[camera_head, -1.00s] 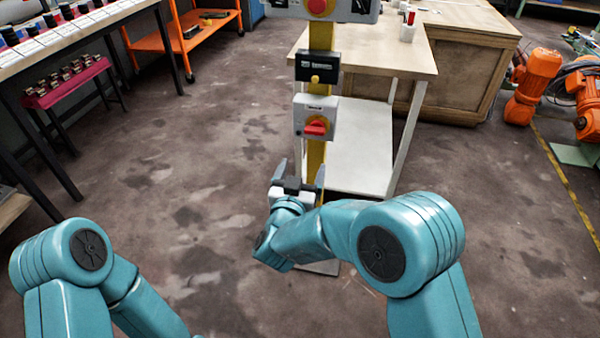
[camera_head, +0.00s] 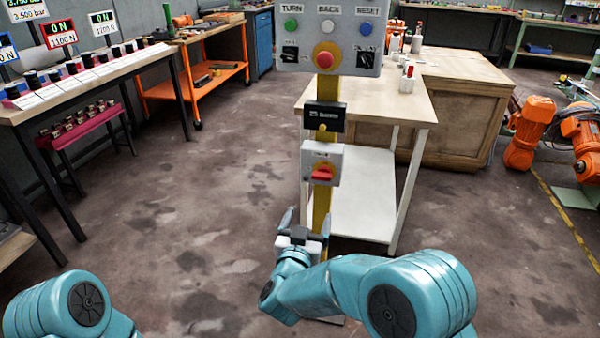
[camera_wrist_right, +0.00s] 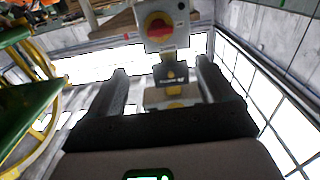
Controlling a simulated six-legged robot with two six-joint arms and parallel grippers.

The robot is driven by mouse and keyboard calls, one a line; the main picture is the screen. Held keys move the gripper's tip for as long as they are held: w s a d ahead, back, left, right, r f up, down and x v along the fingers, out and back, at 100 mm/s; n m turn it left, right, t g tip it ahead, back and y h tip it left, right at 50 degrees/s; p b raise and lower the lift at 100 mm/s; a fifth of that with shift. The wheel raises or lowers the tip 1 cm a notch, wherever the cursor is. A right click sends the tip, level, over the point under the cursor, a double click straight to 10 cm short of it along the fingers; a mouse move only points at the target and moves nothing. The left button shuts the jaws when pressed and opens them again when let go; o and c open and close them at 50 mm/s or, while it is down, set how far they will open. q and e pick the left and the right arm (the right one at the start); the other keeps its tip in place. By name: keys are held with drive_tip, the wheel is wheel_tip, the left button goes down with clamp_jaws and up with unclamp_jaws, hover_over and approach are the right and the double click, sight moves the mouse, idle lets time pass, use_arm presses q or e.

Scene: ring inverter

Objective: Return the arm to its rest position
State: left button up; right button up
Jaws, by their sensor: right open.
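My right gripper (camera_head: 304,222) is open and empty in the head view. Its two fingers point up and away, in front of the yellow post and below the box with the red switch. It also shows in the right wrist view (camera_wrist_right: 162,82), with a clear gap between its fingers and the control post beyond them. My right arm (camera_head: 345,288) reaches from the lower right towards the picture's middle, bent at the elbow. Of my left arm (camera_head: 65,305), only the teal upper part shows at the lower left. My left gripper is out of the picture.
The yellow post (camera_head: 321,205) carries a grey button panel (camera_head: 345,50), a black label plate (camera_head: 324,117) and a red switch (camera_head: 322,173). A wooden-topped table (camera_head: 385,103) stands behind it. Orange robot arms (camera_head: 530,135) stand at the right. The floor on the left is open.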

drive_tip(key=d+f+g+h, duration=0.2)
drive_tip(key=d+f+g, duration=0.1)
drive_tip(key=d+f, duration=0.9)
drive_tip(key=s+d+f+n+g+y, duration=0.1)
drive_tip(key=s+f+g+y, duration=0.25)
drive_tip(key=s+f, duration=0.55)
drive_tip(key=s+d+f+g+y, duration=0.2)
drive_tip(key=s+f+g+y, duration=0.15)
drive_tip(key=s+f, duration=0.45)
drive_tip(key=s+a+f+g+y, duration=0.1)
drive_tip(key=s+a+g+y, duration=0.2)
drive_tip(key=s, duration=0.5)
drive_tip(key=s+a+f+g+y, duration=0.1)
drive_tip(key=s+a+g, duration=0.25)
drive_tip(key=s, duration=0.45)
wheel_tip(320, 180, up, 23)
drive_tip(key=s+a+p, duration=0.1)
drive_tip(key=p, duration=2.2)
drive_tip(key=shift+s, duration=0.2)
drive_tip(key=shift+f+g, duration=0.15)
drive_tip(key=shift+g, duration=0.1)
drive_tip(key=shift+c, duration=0.7)
drive_tip(key=c, duration=0.6)
drive_tip(key=shift+d, duration=0.1)
